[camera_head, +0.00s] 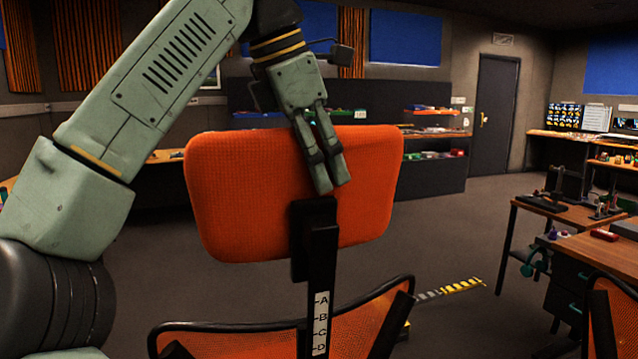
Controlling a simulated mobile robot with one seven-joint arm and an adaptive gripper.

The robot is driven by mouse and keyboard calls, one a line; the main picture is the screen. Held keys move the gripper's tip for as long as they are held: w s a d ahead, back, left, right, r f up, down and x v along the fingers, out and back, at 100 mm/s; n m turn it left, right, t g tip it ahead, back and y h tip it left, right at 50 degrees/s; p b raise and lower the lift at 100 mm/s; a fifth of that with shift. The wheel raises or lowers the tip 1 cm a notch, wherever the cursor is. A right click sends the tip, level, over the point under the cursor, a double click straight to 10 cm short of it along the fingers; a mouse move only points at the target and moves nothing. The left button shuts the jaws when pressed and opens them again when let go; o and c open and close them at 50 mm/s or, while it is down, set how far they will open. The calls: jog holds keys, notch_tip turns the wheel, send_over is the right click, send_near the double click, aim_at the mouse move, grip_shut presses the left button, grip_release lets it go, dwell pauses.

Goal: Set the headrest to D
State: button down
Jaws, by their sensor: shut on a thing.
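The orange headrest (230,190) is a wide padded cushion, mounted by a black bracket (305,240) on an upright black post. A white scale (320,322) on the post reads A, B, C, D from top to bottom. The bracket's lower end is a little above the A mark, and D is near the bottom picture edge. My gripper (333,188) points down in front of the cushion, its fingers close together and its tips by the top of the bracket. It is shut on the headrest; the exact contact is hard to see.
The orange mesh chair back (270,335) with a black frame is below the headrest. A second orange chair (617,310) and wooden desks (545,215) with small items stand at right. Shelves line the back wall. Open grey floor lies right of the headrest.

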jog(key=shift+r, duration=0.3)
jog(key=c, duration=1.3)
grip_release()
jog(key=shift+o, duration=0.6)
jog(key=shift+s, duration=0.1)
jog(key=shift+o, duration=1.3)
jog(key=shift+f, duration=0.1)
